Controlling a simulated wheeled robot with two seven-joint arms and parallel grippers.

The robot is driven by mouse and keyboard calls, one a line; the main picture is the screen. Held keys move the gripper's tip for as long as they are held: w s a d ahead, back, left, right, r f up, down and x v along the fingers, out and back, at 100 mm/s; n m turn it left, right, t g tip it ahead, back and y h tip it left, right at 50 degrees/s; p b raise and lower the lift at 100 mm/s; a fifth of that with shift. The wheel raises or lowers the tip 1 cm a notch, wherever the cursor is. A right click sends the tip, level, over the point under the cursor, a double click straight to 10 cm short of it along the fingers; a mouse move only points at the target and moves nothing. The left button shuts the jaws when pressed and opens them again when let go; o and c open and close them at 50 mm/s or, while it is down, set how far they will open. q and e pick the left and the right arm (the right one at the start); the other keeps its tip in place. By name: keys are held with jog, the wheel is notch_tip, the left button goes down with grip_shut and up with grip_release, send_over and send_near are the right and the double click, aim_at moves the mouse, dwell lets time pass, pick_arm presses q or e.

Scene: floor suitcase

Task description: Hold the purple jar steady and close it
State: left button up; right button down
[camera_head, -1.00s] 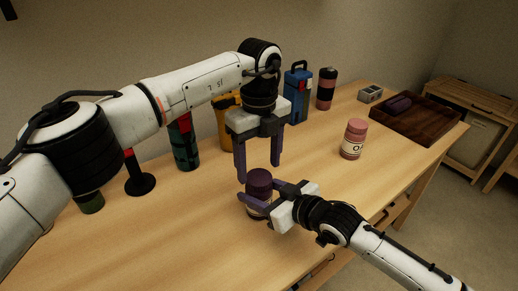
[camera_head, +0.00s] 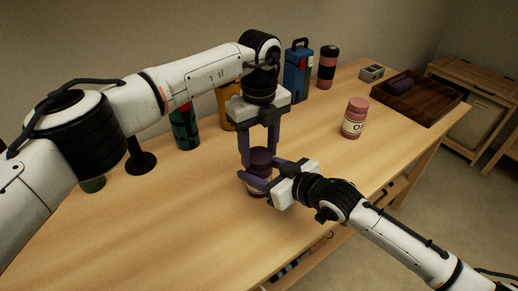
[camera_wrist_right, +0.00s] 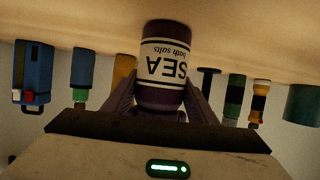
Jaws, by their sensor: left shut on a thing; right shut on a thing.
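The purple jar (camera_head: 259,188) stands upright on the wooden table, with its dark purple lid (camera_head: 261,157) on top. In the right wrist view the jar (camera_wrist_right: 163,62) appears upside down, with a white "SEA bath salts" label. My left gripper (camera_head: 260,158) points straight down from above, its fingers shut on the lid's sides. My right gripper (camera_head: 258,180) reaches in from the right and is shut around the jar's body, below the left fingers. Whether the lid is fully seated is hidden by the fingers.
A pink jar (camera_head: 354,118) stands to the right. A dark wooden tray (camera_head: 432,100) with a purple item lies at the far right. Several bottles, including a blue one (camera_head: 298,72) and a green one (camera_head: 185,130), line the back. The front left tabletop is clear.

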pick_arm(q)
jog(key=m, duration=1.6)
jog(key=shift+m, duration=0.4)
jog(key=m, duration=0.4)
jog(key=shift+m, duration=0.3)
jog(key=o, duration=1.2)
jog(key=shift+r, duration=2.25)
jog(key=shift+c, duration=0.6)
